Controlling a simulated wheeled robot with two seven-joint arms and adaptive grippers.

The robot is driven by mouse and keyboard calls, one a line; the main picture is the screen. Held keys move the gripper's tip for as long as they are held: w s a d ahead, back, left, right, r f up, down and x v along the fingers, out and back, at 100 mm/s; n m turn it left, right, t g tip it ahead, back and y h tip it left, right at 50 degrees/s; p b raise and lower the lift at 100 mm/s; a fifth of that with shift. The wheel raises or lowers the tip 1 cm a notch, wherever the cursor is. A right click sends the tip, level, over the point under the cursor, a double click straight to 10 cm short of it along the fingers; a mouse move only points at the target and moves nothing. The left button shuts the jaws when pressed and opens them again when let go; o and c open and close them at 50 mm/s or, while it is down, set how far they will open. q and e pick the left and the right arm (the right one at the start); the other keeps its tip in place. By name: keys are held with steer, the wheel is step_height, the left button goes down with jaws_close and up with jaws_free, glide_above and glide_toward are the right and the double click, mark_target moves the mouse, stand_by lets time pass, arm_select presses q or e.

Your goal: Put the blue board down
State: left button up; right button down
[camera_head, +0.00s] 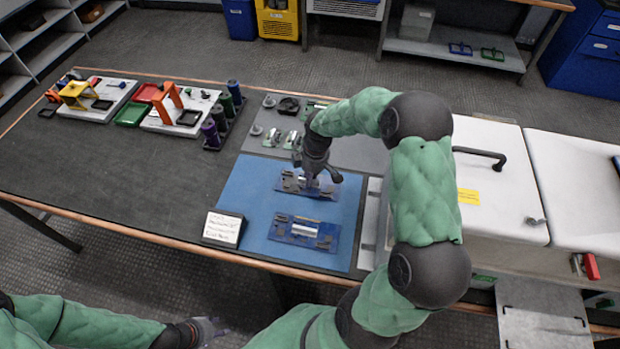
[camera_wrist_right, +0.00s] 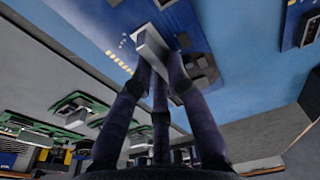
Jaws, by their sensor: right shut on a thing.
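A blue board (camera_head: 290,186) with a silver block on it is at the upper part of the blue mat (camera_head: 235,185). My right gripper (camera_head: 318,178) points down over this board. In the right wrist view its fingers (camera_wrist_right: 155,75) are shut on the silver block of the blue board (camera_wrist_right: 115,30). I cannot tell whether the board touches the mat or is slightly above it. A second blue board (camera_head: 290,231) with a silver block lies lower on the mat. My left gripper (camera_head: 210,330) is low at the left, off the table; its finger opening is unclear.
A small sign (camera_head: 223,228) stands at the mat's left edge. Green boards (camera_head: 272,138) are on the grey area behind. Dark spools (camera_head: 233,92) and trays are further left. A white machine (camera_head: 500,185) with a black handle is at the right.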

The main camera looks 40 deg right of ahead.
steer(key=shift+r, duration=0.1)
steer(key=c, duration=1.2)
jaws_free()
steer(key=r+p, duration=0.1)
steer(key=r, duration=0.3)
steer(key=r+p, duration=0.2)
steer(key=r, duration=0.2)
steer(key=s+d+r+p, duration=0.1)
steer(key=r+p, duration=0.1)
steer(key=r, duration=0.2)
